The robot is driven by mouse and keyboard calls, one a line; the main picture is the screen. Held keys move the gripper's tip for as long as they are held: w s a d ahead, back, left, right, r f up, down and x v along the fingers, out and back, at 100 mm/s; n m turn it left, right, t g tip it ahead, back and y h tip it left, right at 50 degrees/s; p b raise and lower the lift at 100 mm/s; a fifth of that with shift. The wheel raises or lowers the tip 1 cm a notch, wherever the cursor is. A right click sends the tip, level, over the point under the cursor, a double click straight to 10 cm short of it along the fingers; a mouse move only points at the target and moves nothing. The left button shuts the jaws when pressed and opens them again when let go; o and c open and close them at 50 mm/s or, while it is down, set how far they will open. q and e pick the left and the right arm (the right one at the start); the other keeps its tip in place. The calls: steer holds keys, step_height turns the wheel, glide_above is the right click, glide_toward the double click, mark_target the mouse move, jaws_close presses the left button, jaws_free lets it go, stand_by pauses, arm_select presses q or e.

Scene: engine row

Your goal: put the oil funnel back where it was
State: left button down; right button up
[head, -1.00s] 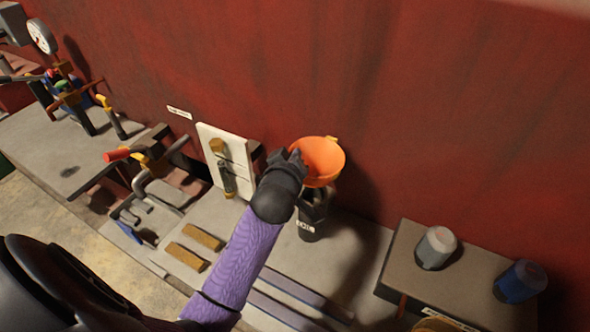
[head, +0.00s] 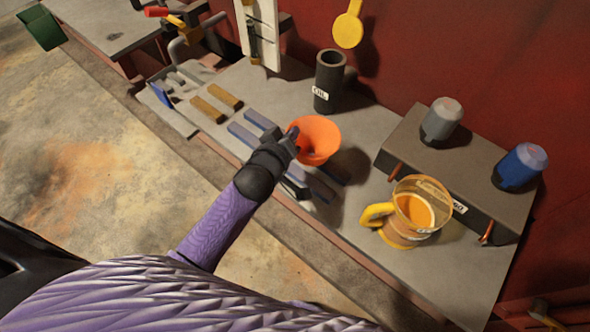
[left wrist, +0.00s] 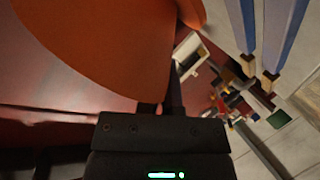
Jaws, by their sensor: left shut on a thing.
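The orange oil funnel (head: 318,140) is held over the grey bench, wide mouth up. My left gripper (head: 293,146) is shut on its left side. In the left wrist view the funnel (left wrist: 95,40) fills the upper left, beyond the gripper (left wrist: 165,105). The funnel's lower end is hidden in the head view. A black upright cylinder marked OIL (head: 328,85) stands behind the funnel, open at the top and apart from it. My right gripper is not in view.
A clear yellow-handled jug with amber liquid (head: 408,218) stands to the right. A raised dark block (head: 405,145) carries a grey canister (head: 441,122) and a blue one (head: 519,167). Blue bars (head: 245,135) lie under and left of the gripper. A yellow scoop-like thing (head: 348,27) hangs on the red wall.

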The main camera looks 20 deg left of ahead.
arm_select(q)
step_height(320, 180, down, 6)
steer(key=shift+b, duration=1.25)
steer(key=shift+w+r, duration=0.1)
steer(key=shift+r, duration=0.05)
steer(key=shift+f, duration=0.3)
steer(key=c, duration=0.8)
jaws_free()
steer(key=shift+r, duration=0.15)
